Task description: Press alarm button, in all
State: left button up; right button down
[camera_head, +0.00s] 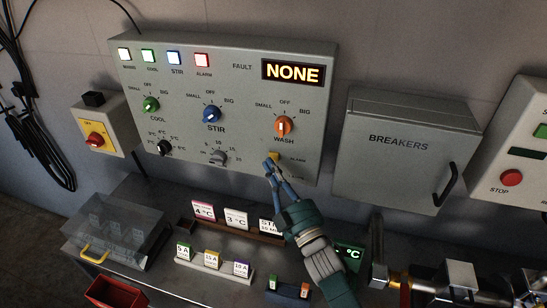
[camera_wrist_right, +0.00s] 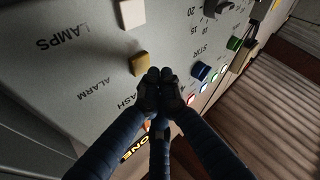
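The grey control panel (camera_head: 190,75) hangs on the wall, with a fault display (camera_head: 293,73) reading NONE. The yellow alarm button (camera_head: 275,156) is at its lower right, beside the ALARM label; it shows in the wrist view too (camera_wrist_right: 139,63). My right gripper (camera_head: 269,165) has its fingers together, with nothing seen between them. Its tips are close to the alarm button, just beside it in the wrist view (camera_wrist_right: 160,78). I cannot tell whether they touch the panel. The white button by the LAMPS label (camera_wrist_right: 131,13) is on the button's other side. My left gripper is out of view.
The orange WASH knob (camera_head: 284,126) is just above the alarm button. A BREAKERS box (camera_head: 395,165) with a black handle is to the right. Below, a bench holds label cards (camera_head: 236,218) and a clear cover (camera_head: 118,225). A red stop button (camera_head: 512,177) is far right.

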jog(key=shift+w, duration=0.15)
dwell(0.6)
jog(key=shift+w+d, duration=0.15)
jog(key=shift+w, duration=0.15)
jog(key=shift+w+d+b, duration=0.15)
jog(key=shift+w+b, duration=0.15)
jog(key=shift+w, duration=0.05)
dwell(0.6)
jog(key=shift+s, duration=0.15)
jog(key=shift+s+a+p, duration=0.3)
jog(key=shift+s+p, duration=0.05)
jog(key=shift+s, duration=0.3)
jog(key=s, duration=0.1)
jog(key=s+a+p, duration=0.1)
jog(key=s, duration=0.2)
jog(key=shift+s+a+p, duration=0.25)
jog(key=shift+s+p, duration=0.05)
jog(key=shift+s, duration=0.1)
